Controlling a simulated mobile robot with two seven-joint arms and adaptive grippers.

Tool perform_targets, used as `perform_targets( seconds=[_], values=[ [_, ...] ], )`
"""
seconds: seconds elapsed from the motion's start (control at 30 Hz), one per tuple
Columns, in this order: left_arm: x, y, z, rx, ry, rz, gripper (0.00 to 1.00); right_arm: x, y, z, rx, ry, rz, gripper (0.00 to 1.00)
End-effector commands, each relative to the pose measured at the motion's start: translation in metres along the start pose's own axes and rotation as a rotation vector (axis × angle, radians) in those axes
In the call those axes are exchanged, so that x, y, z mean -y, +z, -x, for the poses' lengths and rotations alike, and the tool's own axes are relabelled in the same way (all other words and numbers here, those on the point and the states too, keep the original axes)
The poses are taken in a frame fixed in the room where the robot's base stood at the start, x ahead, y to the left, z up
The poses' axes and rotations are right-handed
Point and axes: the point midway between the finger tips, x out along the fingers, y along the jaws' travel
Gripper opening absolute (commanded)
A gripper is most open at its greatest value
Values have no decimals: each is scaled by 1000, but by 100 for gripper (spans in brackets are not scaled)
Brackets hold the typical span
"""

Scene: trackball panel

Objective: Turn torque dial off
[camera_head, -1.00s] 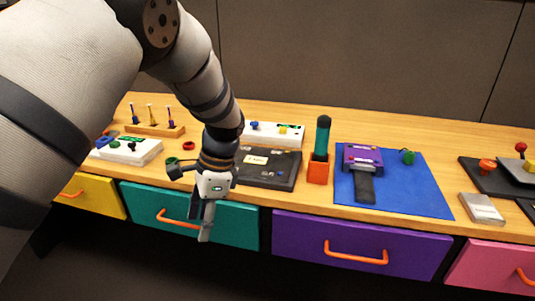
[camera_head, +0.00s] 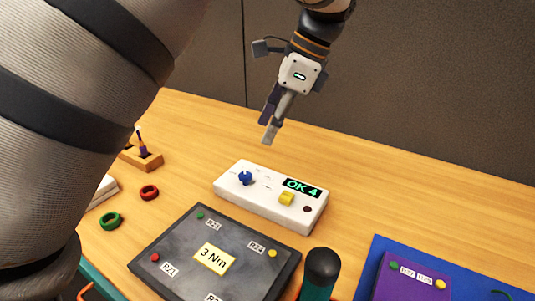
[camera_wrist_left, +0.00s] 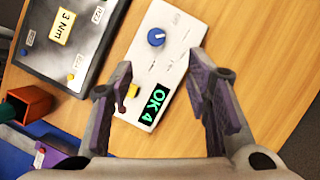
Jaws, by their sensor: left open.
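The white control box (camera_head: 258,200) stands on the table behind the dark panel. It has a blue dial (camera_head: 245,178) at its left, a yellow button or switch (camera_head: 287,198), and a display (camera_head: 302,187) with green text "OK 4". My left gripper (camera_head: 268,132) is raised above and behind the box, pointing down, open and empty. In the left wrist view the box lies beyond and between the open fingers (camera_wrist_left: 160,72). The blue dial (camera_wrist_left: 156,37) shows there clear of the fingers. The left finger partly covers the yellow piece. My right gripper is out of view.
A dark panel (camera_head: 180,272) with a "3 Nm" label lies in front of the box. A teal-handled tool (camera_head: 320,275) stands at its right, near a blue mat (camera_head: 368,270). Red (camera_head: 149,192) and green (camera_head: 110,221) rings lie left. Table right of the box is clear.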

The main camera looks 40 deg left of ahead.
Motion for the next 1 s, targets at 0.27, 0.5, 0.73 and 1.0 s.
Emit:
perform_targets(
  seconds=[0.27,0.5,0.73,1.0],
  values=[
    [-2,1,-68,1,4,1,44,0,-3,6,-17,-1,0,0],
    [-1,0,-107,-1,1,1,44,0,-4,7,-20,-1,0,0],
    [-1,0,-112,-1,0,1,44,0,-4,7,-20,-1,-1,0],
    [-1,0,-112,-1,0,1,1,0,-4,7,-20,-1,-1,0]
  ],
)
